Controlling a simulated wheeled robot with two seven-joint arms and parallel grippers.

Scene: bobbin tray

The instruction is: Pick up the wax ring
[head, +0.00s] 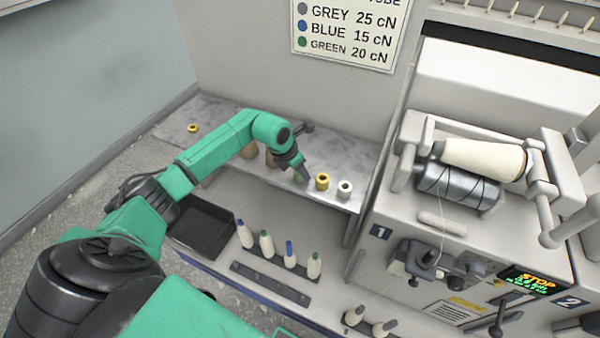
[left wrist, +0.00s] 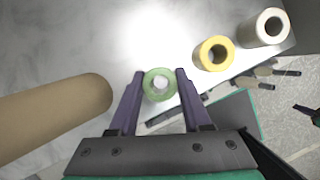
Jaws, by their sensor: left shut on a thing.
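My left gripper (head: 303,176) is at the shelf's front part, fingers pointing down. In the left wrist view its two fingers (left wrist: 159,78) are shut on a green ring-shaped piece (left wrist: 148,80) with a pale centre. In the head view the green piece (head: 298,178) is mostly hidden by the gripper. A yellow ring-shaped piece (head: 322,182) stands just right of it, also in the left wrist view (left wrist: 204,48). A white one (head: 345,188) stands further right. A small yellow ring (head: 193,128) lies at the shelf's far left. I cannot tell which is called wax.
The grey shelf (head: 225,118) has bare room at left. A tan cylinder (left wrist: 60,103) lies left of the gripper in the wrist view. Below are a black tray (head: 205,228) and several bobbins (head: 267,245) in a rack. The winding machine (head: 410,205) stands right.

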